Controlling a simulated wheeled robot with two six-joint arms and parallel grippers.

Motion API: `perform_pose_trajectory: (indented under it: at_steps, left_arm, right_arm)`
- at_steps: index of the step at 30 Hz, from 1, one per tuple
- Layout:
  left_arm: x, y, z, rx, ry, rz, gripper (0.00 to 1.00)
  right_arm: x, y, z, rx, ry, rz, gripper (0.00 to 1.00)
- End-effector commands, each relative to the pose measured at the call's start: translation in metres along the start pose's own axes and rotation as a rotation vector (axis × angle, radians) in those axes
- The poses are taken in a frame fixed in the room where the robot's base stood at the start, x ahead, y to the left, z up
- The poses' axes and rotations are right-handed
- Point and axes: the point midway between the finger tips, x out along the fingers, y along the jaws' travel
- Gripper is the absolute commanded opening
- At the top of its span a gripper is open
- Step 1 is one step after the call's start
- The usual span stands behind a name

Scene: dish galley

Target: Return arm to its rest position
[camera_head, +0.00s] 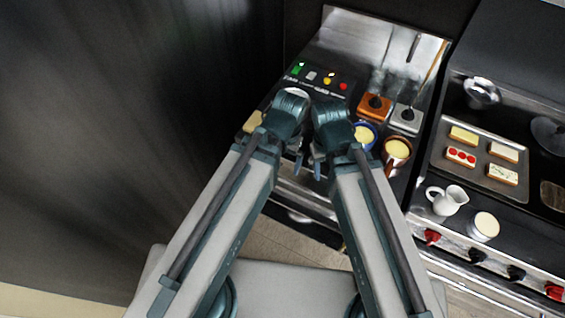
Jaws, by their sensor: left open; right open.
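My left gripper (299,163) and my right gripper (317,167) hang close together at the front edge of the counter, below the bent wrists of my two arms. Both are small in the view and partly hidden by my own wrists. Both are open, and I see nothing held between their fingers. My two forearms reach forward side by side from the bottom of the view and lean towards each other.
An orange-brown bowl (397,150) and a blue-rimmed bowl (363,135) stand right of my wrists. A tray (470,180) with several topped slices, a white pitcher (449,201) and a cup (485,226) stand further right. A dark wall (110,130) fills the left.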

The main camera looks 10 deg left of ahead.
Motion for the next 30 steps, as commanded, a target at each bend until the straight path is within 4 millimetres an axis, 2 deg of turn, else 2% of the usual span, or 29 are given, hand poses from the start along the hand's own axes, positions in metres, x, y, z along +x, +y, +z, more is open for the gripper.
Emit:
perform_pose_trajectory:
  at_steps: [1, 3, 13, 17, 23, 30]
  left_arm:
    - [-0.001, 0.007, 0.009, 0.002, -0.016, -0.011, 1.00]
    - [-0.001, 0.011, 0.013, -0.002, -0.029, -0.023, 1.00]
    - [0.000, 0.012, 0.015, -0.007, -0.035, -0.027, 1.00]
    - [0.014, 0.013, 0.014, -0.006, -0.034, -0.027, 1.00]
    - [0.048, 0.015, 0.013, -0.006, -0.034, -0.027, 1.00]
    - [0.046, 0.015, 0.013, -0.006, -0.034, -0.027, 1.00]
  right_arm:
    - [0.000, 0.000, 0.000, 0.000, 0.000, 0.000, 0.50]
    - [0.000, 0.000, 0.000, 0.000, 0.000, 0.000, 0.50]
    - [0.001, 0.000, 0.000, 0.000, 0.000, 0.000, 0.50]
    - [0.015, -0.001, -0.001, 0.000, 0.000, 0.000, 0.50]
    - [0.049, -0.005, -0.003, 0.000, 0.000, 0.000, 0.50]
    - [0.047, -0.004, -0.003, 0.000, 0.000, 0.000, 0.50]
